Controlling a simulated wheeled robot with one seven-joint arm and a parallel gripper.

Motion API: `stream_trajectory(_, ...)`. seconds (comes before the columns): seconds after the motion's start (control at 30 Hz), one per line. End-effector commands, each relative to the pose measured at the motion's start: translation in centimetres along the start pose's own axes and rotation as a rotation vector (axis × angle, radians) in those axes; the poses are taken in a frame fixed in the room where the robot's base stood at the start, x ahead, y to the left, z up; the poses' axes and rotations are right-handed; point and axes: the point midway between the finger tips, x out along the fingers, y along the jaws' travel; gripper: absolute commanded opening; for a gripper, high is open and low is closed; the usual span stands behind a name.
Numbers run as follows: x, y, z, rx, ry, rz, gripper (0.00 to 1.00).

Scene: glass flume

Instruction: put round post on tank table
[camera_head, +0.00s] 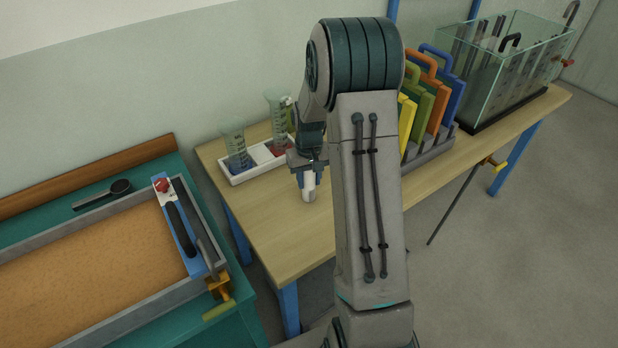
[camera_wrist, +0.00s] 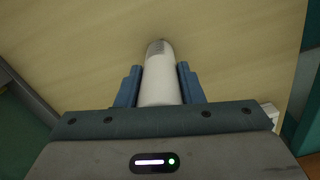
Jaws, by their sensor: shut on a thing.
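The round post is a white cylinder (camera_head: 309,188) held upright or nearly so in my gripper (camera_head: 308,170) in the head view. In the wrist view the post (camera_wrist: 160,78) stands between the two blue fingers of my gripper (camera_wrist: 160,88), which are shut on it. The tank table (camera_head: 285,225) has a pale wooden top and blue legs. The post is over its near left part; whether its lower end touches the top I cannot tell. The glass tank (camera_head: 510,60) stands at the table's far right end.
A white tray (camera_head: 238,178) with two measuring cylinders stands behind my gripper. Coloured panels (camera_head: 430,95) stand in a grey rack right of my arm. A teal bench with a sand-filled box (camera_head: 90,270) is at left. Bare tabletop lies around the post.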

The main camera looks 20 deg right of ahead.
Motion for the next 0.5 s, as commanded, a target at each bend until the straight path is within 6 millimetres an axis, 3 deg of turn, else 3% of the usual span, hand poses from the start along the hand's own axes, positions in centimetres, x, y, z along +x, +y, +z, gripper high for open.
stream_trajectory(0.03,0.30,0.00,-0.01,0.000,0.000,0.000,0.06)
stream_trajectory(0.07,0.31,0.00,0.00,0.000,0.000,0.000,0.37)
stream_trajectory(0.13,0.20,0.00,0.00,0.000,0.000,0.000,0.56)
stream_trajectory(0.5,-0.29,0.00,-0.01,0.000,0.000,0.000,0.56)
